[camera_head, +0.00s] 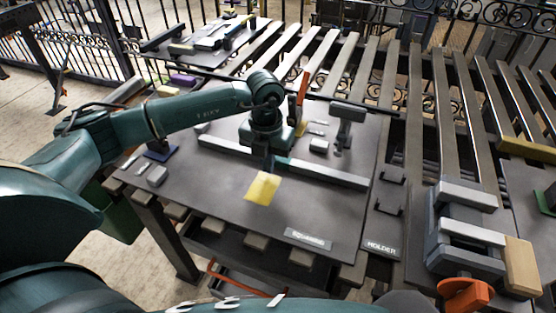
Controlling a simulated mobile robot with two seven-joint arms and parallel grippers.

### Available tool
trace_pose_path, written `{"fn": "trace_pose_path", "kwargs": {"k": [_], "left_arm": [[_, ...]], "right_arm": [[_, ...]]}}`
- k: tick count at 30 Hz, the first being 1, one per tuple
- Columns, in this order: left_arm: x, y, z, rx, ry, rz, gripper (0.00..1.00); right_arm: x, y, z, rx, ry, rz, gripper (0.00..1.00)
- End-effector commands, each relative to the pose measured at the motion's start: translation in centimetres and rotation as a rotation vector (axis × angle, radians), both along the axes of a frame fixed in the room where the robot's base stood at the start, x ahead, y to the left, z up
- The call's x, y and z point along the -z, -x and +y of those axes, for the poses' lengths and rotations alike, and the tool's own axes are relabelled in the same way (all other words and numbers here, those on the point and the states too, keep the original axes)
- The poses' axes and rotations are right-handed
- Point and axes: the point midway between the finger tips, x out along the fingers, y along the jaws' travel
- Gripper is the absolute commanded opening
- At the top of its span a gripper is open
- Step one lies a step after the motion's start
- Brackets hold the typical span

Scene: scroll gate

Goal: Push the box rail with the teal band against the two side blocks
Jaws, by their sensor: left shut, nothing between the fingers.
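The box rail (328,174) is a long grey bar lying across the dark board. Its middle is partly hidden by my left gripper; a teal patch beside the gripper looks like its band. My left gripper (269,168) is shut and empty, pointing down at the middle of the rail on its near side. I cannot tell whether it touches the rail. A small grey block (319,146) lies behind the rail's right part, and another (202,128) near its left end. I cannot tell whether the rail touches either. My right gripper is not in view.
A yellow sheet (262,188) lies in front of the gripper. A dark hammer-like tool (346,120) stands behind the rail. A grey vise (465,235) with an orange handle is at the right. Small grey pieces (157,176) lie at the left.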

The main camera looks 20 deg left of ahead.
Motion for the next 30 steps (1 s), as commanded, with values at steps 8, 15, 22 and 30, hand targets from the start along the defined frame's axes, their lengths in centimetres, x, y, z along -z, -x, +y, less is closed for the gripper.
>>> {"fn": "trace_pose_path", "kwargs": {"k": [8,15,22,30], "left_arm": [[0.3,0.0,0.0,0.0,0.0,0.0,0.0],[1.0,0.0,0.0,0.0,0.0,0.0,0.0],[1.6,0.0,0.0,0.0,0.0,0.0,0.0],[1.8,0.0,0.0,0.0,0.0,0.0,0.0]], "right_arm": [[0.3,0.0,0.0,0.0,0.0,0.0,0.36],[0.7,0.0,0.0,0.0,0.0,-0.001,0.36],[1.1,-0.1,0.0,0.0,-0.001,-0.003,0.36],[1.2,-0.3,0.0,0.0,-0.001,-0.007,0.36]]}}
